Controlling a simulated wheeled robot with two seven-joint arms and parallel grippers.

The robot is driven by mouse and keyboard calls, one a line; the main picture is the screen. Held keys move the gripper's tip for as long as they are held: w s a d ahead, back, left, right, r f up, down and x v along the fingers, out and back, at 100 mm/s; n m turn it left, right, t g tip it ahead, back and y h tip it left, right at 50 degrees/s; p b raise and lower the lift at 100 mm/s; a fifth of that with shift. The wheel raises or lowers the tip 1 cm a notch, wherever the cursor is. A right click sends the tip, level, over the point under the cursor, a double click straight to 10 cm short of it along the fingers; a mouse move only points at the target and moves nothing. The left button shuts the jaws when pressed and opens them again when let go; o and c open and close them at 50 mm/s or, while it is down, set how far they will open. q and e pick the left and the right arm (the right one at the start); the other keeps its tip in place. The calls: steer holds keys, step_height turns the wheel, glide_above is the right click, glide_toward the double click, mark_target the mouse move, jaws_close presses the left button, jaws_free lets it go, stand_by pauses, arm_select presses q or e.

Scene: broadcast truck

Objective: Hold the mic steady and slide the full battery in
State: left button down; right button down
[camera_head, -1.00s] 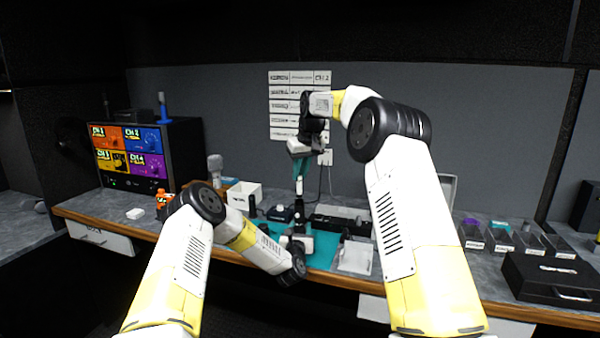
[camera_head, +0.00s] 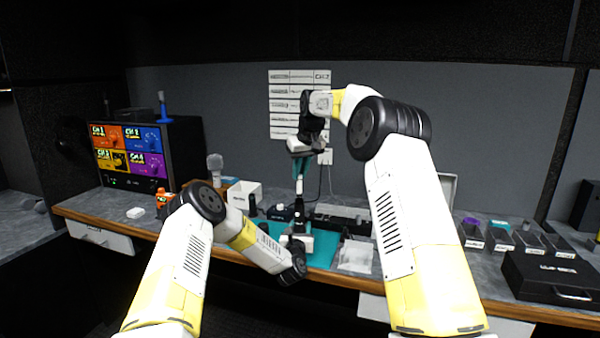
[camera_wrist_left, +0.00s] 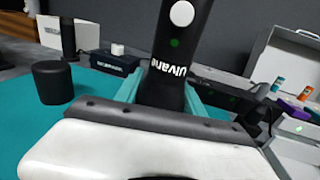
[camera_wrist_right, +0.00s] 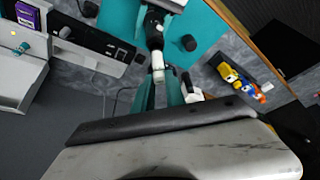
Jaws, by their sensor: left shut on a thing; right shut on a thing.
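The black mic (camera_wrist_left: 172,62) stands upright, with a white button, a green light and lettering. My left gripper (camera_wrist_left: 162,100) is shut around its body with teal fingers, low over the teal mat; it shows in the head view (camera_head: 297,240). My right gripper (camera_head: 300,172) points down above the mic, shut on the white battery (camera_head: 299,187). In the right wrist view the battery (camera_wrist_right: 158,73) sticks out of the teal fingers, in line with the mic (camera_wrist_right: 154,32). I cannot tell whether its lower end is inside the mic. The battery's charge is not readable.
A black cylindrical cap (camera_wrist_left: 52,82) stands on the teal mat (camera_head: 322,250) beside the mic. A black box with a white piece on top (camera_wrist_left: 116,60) is behind. A white bin (camera_head: 244,194), clear bins (camera_head: 500,238) and a black case (camera_head: 555,278) stand on the bench.

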mark_target(300, 180)
steer(key=shift+f, duration=2)
steer(key=c, duration=1.3)
jaws_free()
steer(key=v, duration=1.2)
arm_select(q)
steer(key=c, duration=0.6)
jaws_free()
